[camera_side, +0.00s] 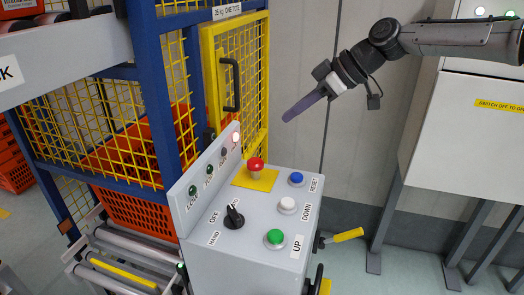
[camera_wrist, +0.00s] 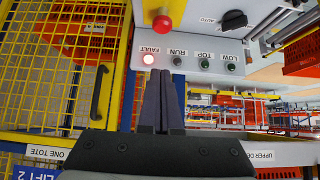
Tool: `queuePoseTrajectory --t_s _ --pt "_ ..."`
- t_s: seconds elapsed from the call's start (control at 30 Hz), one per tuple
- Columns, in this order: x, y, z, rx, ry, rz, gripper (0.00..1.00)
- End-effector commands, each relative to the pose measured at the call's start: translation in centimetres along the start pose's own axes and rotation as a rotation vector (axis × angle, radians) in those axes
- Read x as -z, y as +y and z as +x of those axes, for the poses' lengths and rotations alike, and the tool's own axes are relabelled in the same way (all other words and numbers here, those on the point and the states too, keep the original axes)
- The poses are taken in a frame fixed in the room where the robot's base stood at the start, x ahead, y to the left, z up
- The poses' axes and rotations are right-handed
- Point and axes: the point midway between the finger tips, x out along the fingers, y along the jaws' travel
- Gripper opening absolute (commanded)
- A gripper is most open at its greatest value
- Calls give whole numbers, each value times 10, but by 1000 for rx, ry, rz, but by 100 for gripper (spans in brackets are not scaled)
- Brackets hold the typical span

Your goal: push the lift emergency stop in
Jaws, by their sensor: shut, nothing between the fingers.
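The emergency stop is a red mushroom button (camera_side: 256,163) on a yellow plate (camera_side: 262,180), at the back of the grey control box's sloping top. In the wrist view the red button (camera_wrist: 162,23) shows near the top, just beyond my fingertips. My gripper (camera_side: 286,119) is shut and empty, its long dark fingers pointing down and left in the side view. It is in the air above and to the right of the button, clearly apart from it. In the wrist view the shut gripper (camera_wrist: 161,75) covers part of the panel below the button.
The box top also carries blue (camera_side: 297,178), white (camera_side: 287,204) and green (camera_side: 275,237) buttons and a black selector knob (camera_side: 234,216). An upright lamp panel (camera_side: 205,180) stands along its left edge, with the FAULT lamp (camera_wrist: 148,59) lit. A yellow mesh gate (camera_side: 243,85) stands behind.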

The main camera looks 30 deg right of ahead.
Motion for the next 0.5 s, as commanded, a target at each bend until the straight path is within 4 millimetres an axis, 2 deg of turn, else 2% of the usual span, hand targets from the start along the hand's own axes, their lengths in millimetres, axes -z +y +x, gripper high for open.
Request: queuePoseTrajectory --t_s 0.27,0.37,0.5 --pt "0 0 5 1 -1 0 0" --pt "0 -1 16 2 -2 1 0" --pt "-1 -1 41 3 -3 2 0"
